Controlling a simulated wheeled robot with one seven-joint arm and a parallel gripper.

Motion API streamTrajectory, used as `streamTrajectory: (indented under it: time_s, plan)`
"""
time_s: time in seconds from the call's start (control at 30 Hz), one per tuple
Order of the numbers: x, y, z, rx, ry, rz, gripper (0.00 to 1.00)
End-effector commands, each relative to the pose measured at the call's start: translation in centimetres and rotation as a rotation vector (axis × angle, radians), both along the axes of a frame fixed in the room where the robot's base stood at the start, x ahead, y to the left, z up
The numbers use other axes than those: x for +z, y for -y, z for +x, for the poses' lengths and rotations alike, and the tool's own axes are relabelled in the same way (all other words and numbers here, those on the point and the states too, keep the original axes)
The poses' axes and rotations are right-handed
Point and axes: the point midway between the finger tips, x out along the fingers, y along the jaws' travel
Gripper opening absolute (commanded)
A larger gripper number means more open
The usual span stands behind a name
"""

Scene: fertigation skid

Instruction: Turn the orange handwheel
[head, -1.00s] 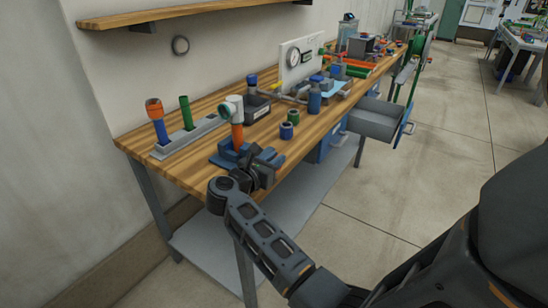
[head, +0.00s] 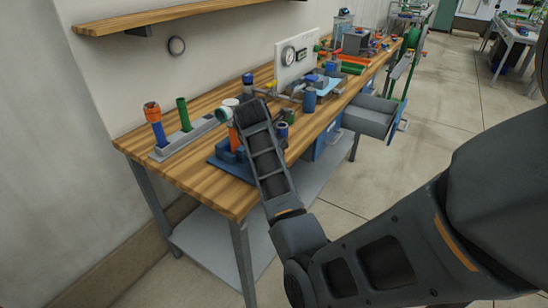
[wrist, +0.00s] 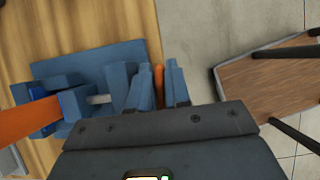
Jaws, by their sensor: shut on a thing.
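The orange handwheel (wrist: 159,84) shows edge-on in the wrist view as a narrow orange strip at the front end of a blue vise (wrist: 98,58). My gripper (wrist: 158,76) is shut on it, one finger on each side. The vise's pale screw shows left of the fingers. An orange pipe (wrist: 28,120) is held in the vise jaws. In the head view the vise (head: 226,158) stands on the bench edge with the pipe (head: 233,138) upright in it. My arm hides the handwheel and gripper there.
The wooden bench (head: 185,178) carries a grey rack (head: 190,137) with pipe pieces at left and a gauge panel (head: 294,58) farther back. An open drawer (head: 368,121) juts out at right.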

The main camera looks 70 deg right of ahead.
Motion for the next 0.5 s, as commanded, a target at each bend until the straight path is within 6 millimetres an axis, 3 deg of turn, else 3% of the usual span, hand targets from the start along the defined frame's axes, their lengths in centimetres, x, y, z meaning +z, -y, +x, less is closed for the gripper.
streamTrajectory:
  time_s: [0.5]
  plan:
    - [-0.75,1.05,0.05,0.001,0.119,0.471,0.00]
